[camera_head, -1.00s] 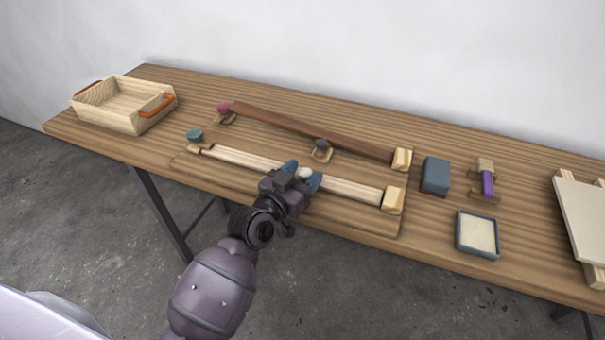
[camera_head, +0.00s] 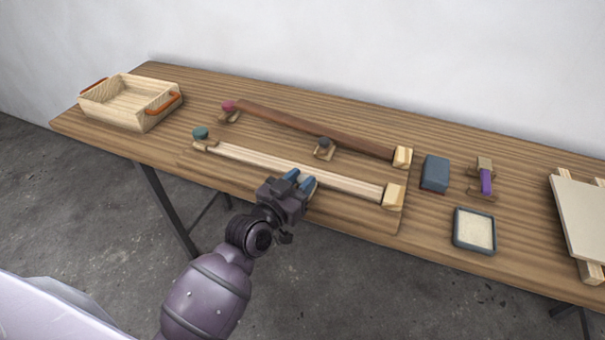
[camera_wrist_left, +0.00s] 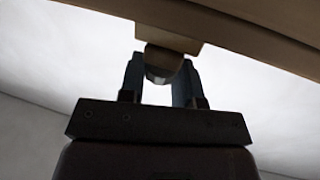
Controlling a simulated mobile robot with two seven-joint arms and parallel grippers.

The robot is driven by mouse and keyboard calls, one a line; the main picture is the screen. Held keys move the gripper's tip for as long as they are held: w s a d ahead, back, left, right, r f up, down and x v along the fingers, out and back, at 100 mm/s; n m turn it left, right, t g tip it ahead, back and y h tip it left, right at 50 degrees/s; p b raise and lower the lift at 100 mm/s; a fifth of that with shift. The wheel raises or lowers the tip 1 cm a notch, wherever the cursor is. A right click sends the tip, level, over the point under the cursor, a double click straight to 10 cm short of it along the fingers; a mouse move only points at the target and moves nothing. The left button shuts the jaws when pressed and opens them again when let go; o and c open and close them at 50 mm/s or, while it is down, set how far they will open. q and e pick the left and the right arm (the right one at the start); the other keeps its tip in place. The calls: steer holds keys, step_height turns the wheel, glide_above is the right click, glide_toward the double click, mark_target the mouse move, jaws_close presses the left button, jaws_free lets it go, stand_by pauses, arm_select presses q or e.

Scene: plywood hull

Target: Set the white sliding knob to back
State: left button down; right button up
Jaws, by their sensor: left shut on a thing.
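The white sliding knob (camera_wrist_left: 162,62) sits between the two dark blue fingers of my left gripper (camera_wrist_left: 160,80) in the left wrist view. It looks shaded there, under a pale wooden block. In the head view my left gripper (camera_head: 300,180) is shut on the knob at the front edge of the pale wooden rail (camera_head: 345,185), right of the rail's middle. The fingers hide most of the knob in that view. My right gripper is not in view.
Behind is a dark brown rail (camera_head: 280,122) with a dark knob (camera_head: 324,143) and a red knob (camera_head: 228,105). A teal knob (camera_head: 200,133) stands at the pale rail's left end. A blue box (camera_head: 435,173) and framed tray (camera_head: 475,230) lie right.

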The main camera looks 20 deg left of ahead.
arm_select(q)
steer(key=c, duration=0.8)
jaws_free()
steer(key=shift+w, duration=0.1)
steer(key=v, duration=1)
steer(key=shift+s, duration=0.4)
steer(key=s+a+f+n+g+y, duration=0.1)
steer(key=s+a+f+g+y, duration=0.1)
steer(key=s+f, duration=0.4)
steer(key=s+a+f+n+g+y, duration=0.1)
steer(key=s+a+f+g+y, duration=0.1)
steer(key=s+a+f+g, duration=0.2)
steer(key=s+a+f, duration=0.1)
steer(key=s+f, duration=0.2)
steer(key=f, duration=0.4)
steer(key=shift+s+a+f+y, duration=0.15)
steer(key=shift+s+f+y, duration=0.05)
steer(key=shift+y, duration=0.2)
